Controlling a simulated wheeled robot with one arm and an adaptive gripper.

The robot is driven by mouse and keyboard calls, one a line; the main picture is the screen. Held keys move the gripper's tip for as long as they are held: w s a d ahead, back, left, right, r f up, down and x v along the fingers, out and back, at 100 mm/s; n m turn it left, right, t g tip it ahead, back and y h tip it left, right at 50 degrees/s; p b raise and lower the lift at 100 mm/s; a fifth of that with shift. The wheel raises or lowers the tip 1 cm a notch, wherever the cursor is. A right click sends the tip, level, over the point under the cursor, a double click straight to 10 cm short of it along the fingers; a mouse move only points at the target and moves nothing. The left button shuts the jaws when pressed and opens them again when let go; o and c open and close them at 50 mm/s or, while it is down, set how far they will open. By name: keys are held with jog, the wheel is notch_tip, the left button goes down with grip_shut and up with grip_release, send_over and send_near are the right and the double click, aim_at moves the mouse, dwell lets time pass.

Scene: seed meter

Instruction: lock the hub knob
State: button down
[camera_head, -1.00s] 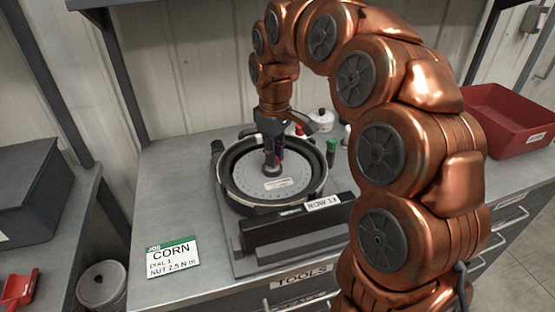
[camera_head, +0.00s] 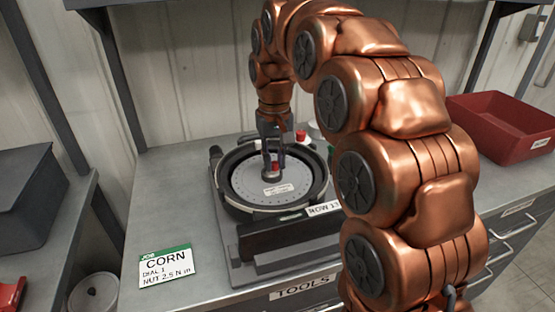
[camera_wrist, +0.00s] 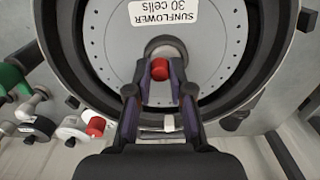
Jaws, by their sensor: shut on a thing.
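The hub knob (camera_wrist: 160,92) shows a red end between my fingertips in the wrist view, at the centre of the grey seed disc (camera_wrist: 112,50). In the head view the hub knob (camera_head: 274,168) stands in the middle of the disc (camera_head: 243,180), inside a black round housing (camera_head: 230,205). My gripper (camera_wrist: 160,72) points down over the hub, with one finger on each side of the knob, and is shut on it. It also shows in the head view (camera_head: 273,163). The knob's lower part is partly hidden by the fingers. The disc label reads SUNFLOWER 30 cells.
A card (camera_head: 166,266) reading CORN, DIAL 1, NUT 2.5 N m lies at the bench's front left. A red bin (camera_head: 500,135) stands at right. Red-capped (camera_wrist: 95,126) and green-capped (camera_wrist: 12,80) items lie beside the housing.

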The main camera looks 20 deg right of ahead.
aim_at(274, 163)
dwell(0.4)
jog(key=c, duration=1)
grip_release()
jog(key=shift+c, duration=0.2)
jog(key=shift+r, duration=0.1)
notch_tip(274, 163, up, 7)
jog(key=shift+f, duration=0.2)
jog(key=shift+r, duration=0.35)
